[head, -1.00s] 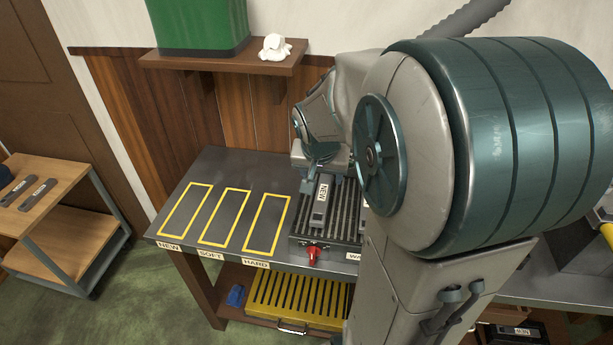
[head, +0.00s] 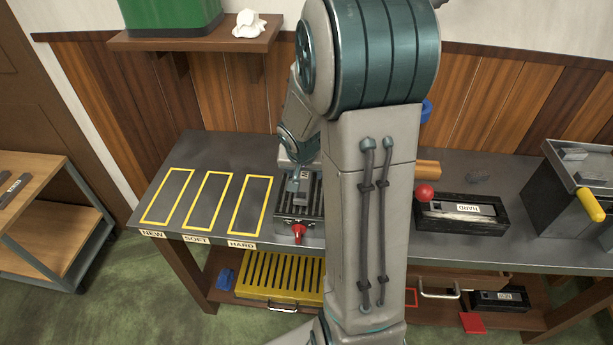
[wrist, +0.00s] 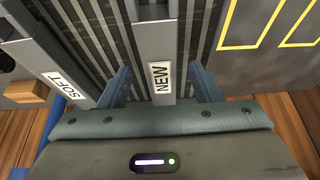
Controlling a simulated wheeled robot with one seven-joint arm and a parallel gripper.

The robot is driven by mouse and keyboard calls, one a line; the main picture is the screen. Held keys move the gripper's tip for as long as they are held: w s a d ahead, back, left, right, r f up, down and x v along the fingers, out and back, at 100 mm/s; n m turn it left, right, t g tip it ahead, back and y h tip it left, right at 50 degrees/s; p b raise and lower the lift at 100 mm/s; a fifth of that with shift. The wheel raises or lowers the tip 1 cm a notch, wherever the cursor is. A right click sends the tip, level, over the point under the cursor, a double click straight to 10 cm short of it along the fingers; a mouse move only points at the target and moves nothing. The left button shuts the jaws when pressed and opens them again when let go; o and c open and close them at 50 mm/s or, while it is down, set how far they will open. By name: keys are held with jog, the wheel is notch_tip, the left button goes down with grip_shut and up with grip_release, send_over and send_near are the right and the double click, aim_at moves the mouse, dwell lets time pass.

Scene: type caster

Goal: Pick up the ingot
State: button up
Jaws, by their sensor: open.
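A grey ingot labelled NEW (wrist: 158,45) lies on a dark ribbed rack (wrist: 85,30) in the wrist view. My gripper (wrist: 160,72) is open, with one blue finger on each side of this ingot and visible gaps between. Whether the fingertips reach down beside it I cannot tell. In the head view my gripper (head: 300,172) is over the rack on the bench, and my arm hides part of it. The near end of the ingot (head: 297,198) shows below the gripper. Another grey ingot labelled SOFT (wrist: 60,85) lies left in the wrist view.
Yellow-outlined bench spaces marked NEW, SOFT and HARD (head: 250,205) are empty. A red knob (head: 299,232) stands at the rack's front. A black mould labelled HARD (head: 460,222) with a red ball handle is right of my arm. A shelf (head: 190,40) hangs above the bench.

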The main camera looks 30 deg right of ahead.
jog(key=shift+w+f, duration=0.1)
jog(key=shift+f, duration=0.25)
grip_shut()
dwell(1.2)
jog(key=shift+w+d+r, duration=0.1)
